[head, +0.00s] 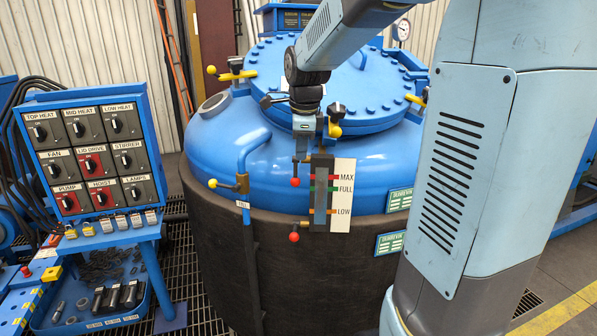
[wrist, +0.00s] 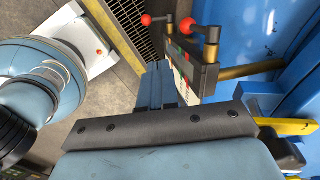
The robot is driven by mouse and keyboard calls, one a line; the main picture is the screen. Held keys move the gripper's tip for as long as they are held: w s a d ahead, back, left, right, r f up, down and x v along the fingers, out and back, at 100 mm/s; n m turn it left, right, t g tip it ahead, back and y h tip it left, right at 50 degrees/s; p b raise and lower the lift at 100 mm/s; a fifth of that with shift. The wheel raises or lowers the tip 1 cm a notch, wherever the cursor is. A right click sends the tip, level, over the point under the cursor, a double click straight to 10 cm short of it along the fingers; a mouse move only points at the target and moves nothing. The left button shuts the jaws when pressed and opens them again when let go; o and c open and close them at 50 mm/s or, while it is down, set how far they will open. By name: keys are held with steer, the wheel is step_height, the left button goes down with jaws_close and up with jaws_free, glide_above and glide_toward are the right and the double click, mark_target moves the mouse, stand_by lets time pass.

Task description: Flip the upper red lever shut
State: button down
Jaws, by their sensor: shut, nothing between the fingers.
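The upper red lever (head: 295,182) shows in the head view at the upper left of the level gauge (head: 320,190). Its red ball hangs below its pivot. A lower red lever (head: 293,237) sits beneath it at the gauge's foot. My gripper (head: 304,147) is shut and empty, pointing down just above the gauge's top end and the upper lever. I cannot tell whether it touches them. In the wrist view my fingers (wrist: 158,85) are beside the gauge, and two red balls show past them; the nearer one (wrist: 186,25) looks like the upper lever's.
The gauge stands on a blue domed furnace vessel (head: 240,140) with a bolted lid (head: 345,85). A blue pipe with a yellow-knobbed handle (head: 228,185) is to the left. A switch panel (head: 90,150) stands further left. My arm covers the right side.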

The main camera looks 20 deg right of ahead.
mark_target(295, 171)
steer(key=w+f, duration=0.6)
steer(key=f, duration=0.5)
steer(key=shift+d, duration=0.45)
